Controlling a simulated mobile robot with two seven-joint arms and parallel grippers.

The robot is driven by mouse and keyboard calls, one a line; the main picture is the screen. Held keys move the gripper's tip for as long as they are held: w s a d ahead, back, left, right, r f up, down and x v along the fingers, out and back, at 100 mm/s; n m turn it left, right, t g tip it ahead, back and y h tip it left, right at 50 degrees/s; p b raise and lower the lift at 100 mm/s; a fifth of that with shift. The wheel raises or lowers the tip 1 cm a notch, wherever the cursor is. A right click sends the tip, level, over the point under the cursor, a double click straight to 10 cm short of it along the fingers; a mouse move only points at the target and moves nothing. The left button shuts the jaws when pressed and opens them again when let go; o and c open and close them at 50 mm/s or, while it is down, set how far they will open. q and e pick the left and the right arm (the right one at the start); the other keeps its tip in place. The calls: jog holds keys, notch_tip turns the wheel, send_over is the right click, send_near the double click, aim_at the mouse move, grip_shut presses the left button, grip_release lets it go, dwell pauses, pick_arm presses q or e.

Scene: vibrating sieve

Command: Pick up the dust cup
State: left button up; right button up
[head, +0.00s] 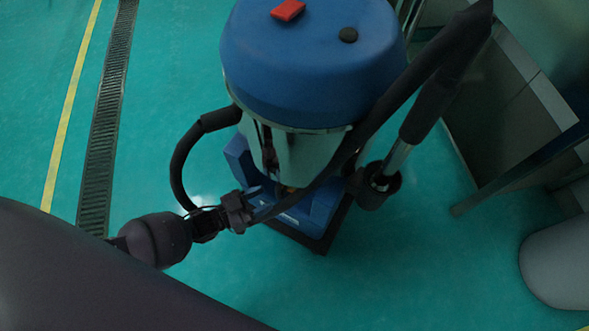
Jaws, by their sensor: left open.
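A large industrial vacuum (310,60) with a blue domed top stands in the middle of the head view. At its foot is a blue container-like part (312,212) on a dark base; I cannot tell for certain whether this is the dust cup. My left gripper (252,208) comes in from the lower left and is open beside the left front of this blue part. I cannot tell whether it touches it. The gripper and the vacuum body partly hide the blue part. My right gripper is not in view.
A thick black hose (176,170) loops at the vacuum's left. A dark tube (440,95) runs down its right side into a black holder (376,188). Grey machinery (505,115) stands at the right. The green floor at left, with a drain grate (103,150), is clear.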

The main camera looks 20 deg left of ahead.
aim_at(278, 192)
pick_arm(q)
jog(key=shift+b+x, duration=0.65)
jog(key=shift+x, duration=2.05)
jog(key=shift+r, duration=0.15)
jog(key=shift+c, duration=0.3)
grip_shut()
